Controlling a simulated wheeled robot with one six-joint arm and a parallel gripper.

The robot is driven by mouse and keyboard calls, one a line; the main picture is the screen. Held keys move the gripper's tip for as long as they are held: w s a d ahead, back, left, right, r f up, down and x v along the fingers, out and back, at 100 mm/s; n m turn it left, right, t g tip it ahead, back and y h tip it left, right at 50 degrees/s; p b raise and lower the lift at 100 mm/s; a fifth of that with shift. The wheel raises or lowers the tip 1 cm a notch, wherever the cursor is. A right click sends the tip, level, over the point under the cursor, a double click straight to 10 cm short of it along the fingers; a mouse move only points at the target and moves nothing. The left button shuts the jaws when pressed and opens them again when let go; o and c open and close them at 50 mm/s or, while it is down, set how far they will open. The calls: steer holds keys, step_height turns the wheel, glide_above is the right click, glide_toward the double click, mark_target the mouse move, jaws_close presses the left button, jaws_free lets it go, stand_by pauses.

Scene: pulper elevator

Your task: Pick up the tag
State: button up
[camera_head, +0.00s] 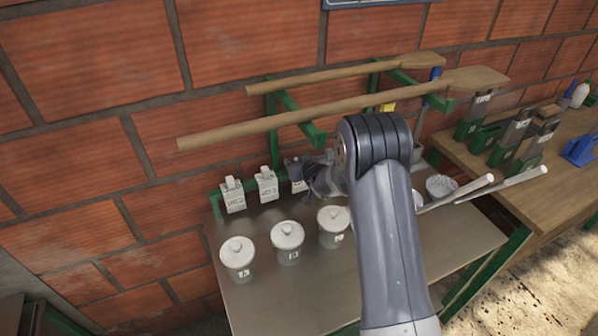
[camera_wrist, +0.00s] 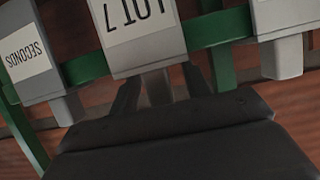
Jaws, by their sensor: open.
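Several grey-white tags with printed labels hang on a green rail at the back of the metal table. In the head view, a left tag (camera_head: 233,195) and a middle tag (camera_head: 267,186) show clearly; another (camera_head: 298,186) is partly hidden by my gripper. In the wrist view, a tag reading "LOT 7" (camera_wrist: 138,40) is upside down at top centre, a "SECONDS" tag (camera_wrist: 30,62) is at left and another tag (camera_wrist: 285,22) is at right. My gripper (camera_wrist: 160,88) is open, its dark fingers on either side of the LOT 7 tag's narrow tab. Contact is unclear.
Lidded white jars (camera_head: 287,240) stand in front of the tags on the metal table (camera_head: 330,285). Two wooden paddles (camera_head: 340,112) rest on green brackets above. A white bowl (camera_head: 441,187) and pale rods (camera_head: 500,187) lie right of my arm. A wooden bench (camera_head: 480,160) stands further right.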

steer(key=shift+c, duration=0.5)
jaws_close()
